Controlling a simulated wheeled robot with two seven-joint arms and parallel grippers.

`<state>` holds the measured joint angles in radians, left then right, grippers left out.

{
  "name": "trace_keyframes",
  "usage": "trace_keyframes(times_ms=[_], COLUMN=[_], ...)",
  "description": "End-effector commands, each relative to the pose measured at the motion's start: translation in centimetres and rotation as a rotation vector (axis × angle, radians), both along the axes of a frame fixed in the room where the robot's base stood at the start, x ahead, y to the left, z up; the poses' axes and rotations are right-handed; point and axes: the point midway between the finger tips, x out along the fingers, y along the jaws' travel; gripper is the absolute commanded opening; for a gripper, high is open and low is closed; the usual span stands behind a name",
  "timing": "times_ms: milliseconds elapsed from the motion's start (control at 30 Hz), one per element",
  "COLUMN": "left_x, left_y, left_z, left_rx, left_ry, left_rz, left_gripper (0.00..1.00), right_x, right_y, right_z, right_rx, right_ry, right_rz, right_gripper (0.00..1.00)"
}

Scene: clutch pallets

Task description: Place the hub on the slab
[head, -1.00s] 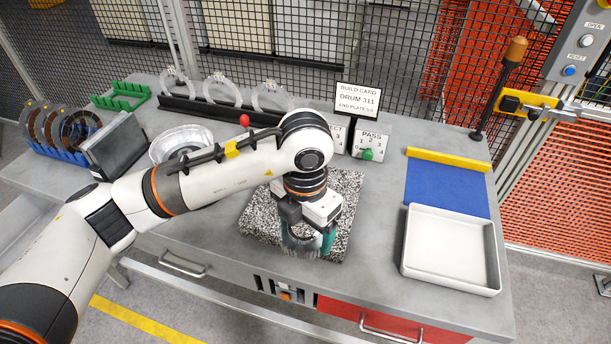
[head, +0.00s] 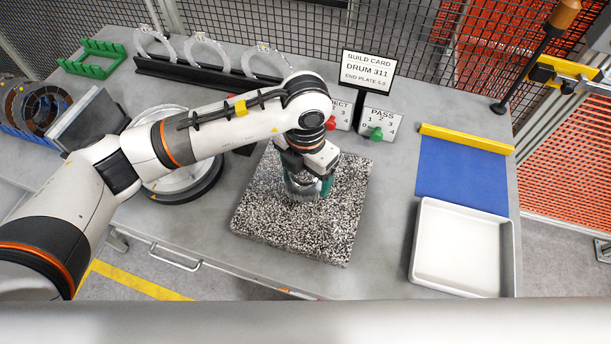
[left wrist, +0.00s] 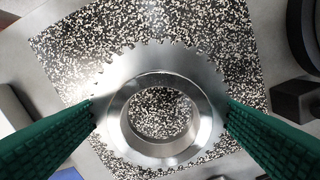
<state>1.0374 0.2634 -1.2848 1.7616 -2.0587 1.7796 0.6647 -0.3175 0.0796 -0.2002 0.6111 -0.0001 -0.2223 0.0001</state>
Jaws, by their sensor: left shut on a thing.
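The hub (left wrist: 120,80) is a shiny metal ring with a toothed rim and a wide round bore. My left gripper (head: 308,188) is shut on it, with a green finger at each side of the rim in the left wrist view (left wrist: 160,110). The slab (head: 290,238) is a square black-and-white speckled block on the bench. It fills much of the left wrist view (left wrist: 80,50) and shows through the bore. The hub is over the slab; I cannot tell whether it touches. In the head view the gripper mostly hides the hub. My right gripper is not in view.
A white tray (head: 420,255) and a blue mat (head: 460,178) lie to the right. Pass and reject counters (head: 379,122) and a build card (head: 367,70) stand behind the slab. A round dish (head: 180,182) is at left, partly under my arm. Bare bench lies between slab and tray.

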Motion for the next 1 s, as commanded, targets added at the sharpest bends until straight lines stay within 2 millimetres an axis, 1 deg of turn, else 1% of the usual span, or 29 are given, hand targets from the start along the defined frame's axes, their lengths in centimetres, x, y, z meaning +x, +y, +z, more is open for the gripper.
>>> trace_keyframes(times_ms=[67, 133, 300, 400, 533, 767, 800, 900, 1000], left_x=[0.1, 0.1, 0.0, 0.0, 0.1, 0.1, 0.0, 0.0, 0.0], left_y=[0.0, 0.0, 0.0, 0.0, 0.0, 0.0, 0.0, 0.0, 0.0], left_z=[-0.3, -0.8, -2.8, -3.9, -4.1, -4.5, -4.6, -4.5, -4.5], left_rx=[-0.001, -0.001, 0.001, -0.001, -0.001, -0.002, 0.001, 0.0, 0.0], left_ry=[-0.002, -0.002, 0.001, -0.001, -0.004, -0.004, -0.002, -0.001, -0.001], left_rz=[0.0, 0.0, 0.001, 0.0, -0.001, -0.001, -0.001, -0.001, -0.001], left_gripper=[0.4, 0.4, 0.4, 0.4, 0.4, 0.4, 0.84, 1.0, 1.0], right_x=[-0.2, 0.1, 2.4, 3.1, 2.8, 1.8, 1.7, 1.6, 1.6], right_y=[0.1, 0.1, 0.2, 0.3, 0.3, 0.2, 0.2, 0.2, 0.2], right_z=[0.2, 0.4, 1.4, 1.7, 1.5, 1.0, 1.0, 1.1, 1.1], right_rx=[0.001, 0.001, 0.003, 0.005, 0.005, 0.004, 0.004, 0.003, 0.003], right_ry=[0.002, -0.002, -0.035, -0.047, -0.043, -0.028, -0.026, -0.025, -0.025], right_rz=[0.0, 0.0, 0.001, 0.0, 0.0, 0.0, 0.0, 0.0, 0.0], right_gripper=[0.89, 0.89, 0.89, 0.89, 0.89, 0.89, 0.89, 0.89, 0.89])
